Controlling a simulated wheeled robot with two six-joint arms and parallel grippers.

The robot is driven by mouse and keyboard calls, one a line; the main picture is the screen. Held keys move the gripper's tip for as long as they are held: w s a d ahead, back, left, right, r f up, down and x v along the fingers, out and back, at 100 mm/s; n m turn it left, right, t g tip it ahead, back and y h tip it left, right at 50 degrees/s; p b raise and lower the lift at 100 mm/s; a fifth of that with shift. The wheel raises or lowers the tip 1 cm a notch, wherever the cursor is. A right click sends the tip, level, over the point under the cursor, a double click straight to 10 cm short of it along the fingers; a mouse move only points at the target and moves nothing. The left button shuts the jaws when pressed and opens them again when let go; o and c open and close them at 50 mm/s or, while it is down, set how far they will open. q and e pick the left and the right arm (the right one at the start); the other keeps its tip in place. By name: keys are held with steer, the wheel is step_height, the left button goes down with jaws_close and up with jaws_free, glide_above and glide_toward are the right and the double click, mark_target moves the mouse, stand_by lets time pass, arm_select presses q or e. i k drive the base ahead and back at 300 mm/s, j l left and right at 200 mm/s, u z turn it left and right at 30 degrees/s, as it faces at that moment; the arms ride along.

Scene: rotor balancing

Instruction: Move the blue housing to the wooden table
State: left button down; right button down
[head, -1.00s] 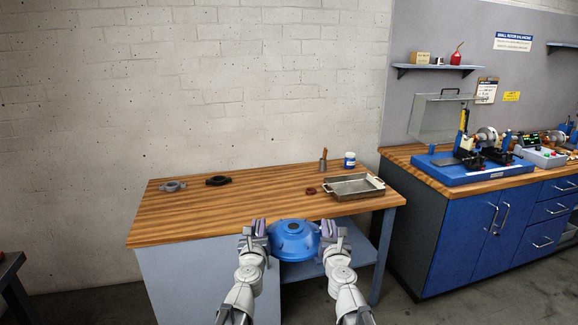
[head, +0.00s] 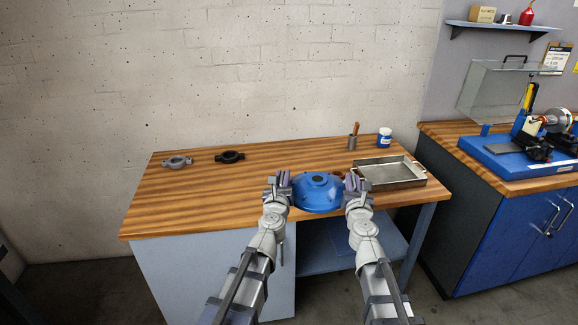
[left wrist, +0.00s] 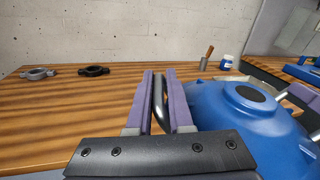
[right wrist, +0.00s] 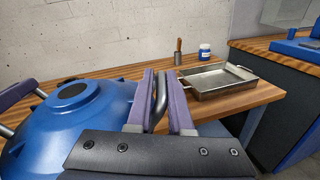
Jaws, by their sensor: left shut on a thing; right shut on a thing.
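The blue housing (head: 318,194) is a dome with a dark round cap on top. It is held level between my two grippers at the front edge of the wooden table (head: 230,189). My left gripper (head: 278,184) is shut on a metal handle at the housing's left side; the handle shows between the purple pads in the left wrist view (left wrist: 160,105). My right gripper (head: 355,187) is shut on the opposite handle, seen in the right wrist view (right wrist: 161,100). The housing's underside is hidden, so I cannot tell whether it touches the table.
A metal tray (head: 388,183) lies at the table's right, close to my right gripper. A brush cup (head: 353,142) and a white-blue jar (head: 384,138) stand behind it. A grey ring part (head: 177,162) and a black one (head: 229,157) lie at back left. The table's middle and left are clear.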

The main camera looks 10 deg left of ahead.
mark_target(276, 161)
steer(key=i, duration=1.6)
steer(key=u, duration=0.5)
